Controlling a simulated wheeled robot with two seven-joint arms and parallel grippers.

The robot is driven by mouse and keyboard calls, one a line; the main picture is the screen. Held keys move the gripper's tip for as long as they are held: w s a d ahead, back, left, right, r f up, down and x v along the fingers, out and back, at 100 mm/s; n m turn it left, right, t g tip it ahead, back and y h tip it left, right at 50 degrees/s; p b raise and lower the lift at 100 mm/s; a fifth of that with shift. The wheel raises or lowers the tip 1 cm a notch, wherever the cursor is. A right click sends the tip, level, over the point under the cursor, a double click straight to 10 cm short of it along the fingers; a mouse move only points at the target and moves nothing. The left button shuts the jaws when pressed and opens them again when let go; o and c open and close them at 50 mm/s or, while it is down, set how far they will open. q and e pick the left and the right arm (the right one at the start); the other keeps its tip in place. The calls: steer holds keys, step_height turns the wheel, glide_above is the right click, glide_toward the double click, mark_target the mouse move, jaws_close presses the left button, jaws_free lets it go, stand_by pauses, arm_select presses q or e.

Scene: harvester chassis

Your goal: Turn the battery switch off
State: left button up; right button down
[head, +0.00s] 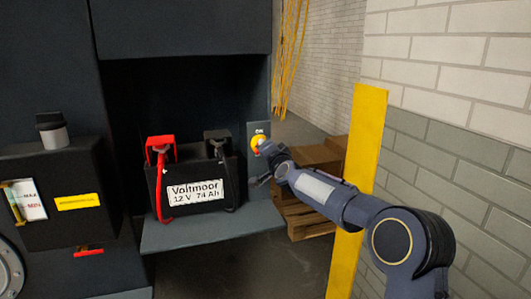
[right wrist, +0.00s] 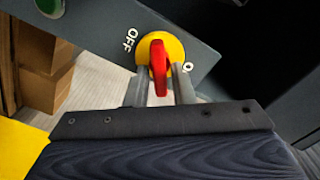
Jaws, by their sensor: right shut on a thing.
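The battery switch is a yellow disc (right wrist: 173,42) with a red lever (right wrist: 159,66), on a grey plate. In the right wrist view "OFF" is printed to the upper left of the disc, and a partly hidden label starting with "O" is at its right. The lever points down toward my gripper in that view, between the two labels. My right gripper (right wrist: 161,78) is shut on the red lever, one finger on each side. In the head view the yellow disc (head: 258,141) shows just beyond my right gripper (head: 266,149), which hides most of the lever. My left gripper is not in view.
A black battery (head: 222,170) with a red and a black terminal clamp sits on a grey shelf (head: 165,238) left of the switch. A yellow post (head: 361,145) and wooden pallets or crates (head: 318,155) stand right of it. Yellow cables (head: 289,50) hang above.

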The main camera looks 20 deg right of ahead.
steer(key=shift+d+f+m+b, duration=0.15)
steer(key=shift+m+b, duration=0.7)
steer(key=shift+m, duration=2.65)
steer(key=c, duration=1.4)
jaws_free()
steer(key=shift+c, duration=0.2)
